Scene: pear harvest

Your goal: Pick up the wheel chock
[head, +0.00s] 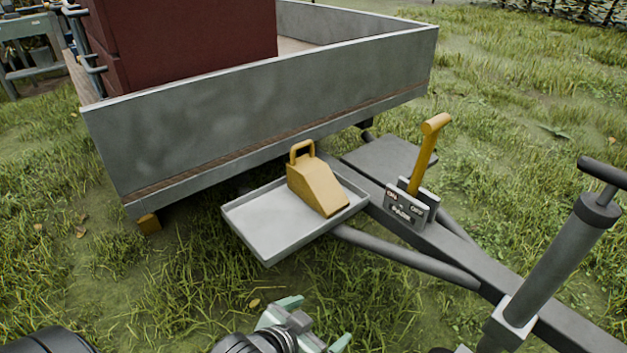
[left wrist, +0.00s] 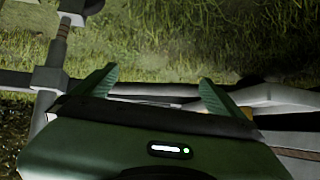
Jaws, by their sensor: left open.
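The wheel chock (head: 318,188) is a yellow wedge with a loop handle on top. In the head view it sits in the right part of a shallow grey tray (head: 262,247) beside the trailer's drawbar. My left gripper (head: 315,323) is at the bottom of the head view, in front of the tray and apart from the chock. It is open, with pale green fingers. My right gripper is not in view.
The grey trailer bed (head: 270,105) with a dark red box (head: 190,40) rises behind the tray. A yellow lever (head: 425,155) stands on the drawbar right of the chock. A jack post (head: 560,250) is at the right. Grass lies open at left.

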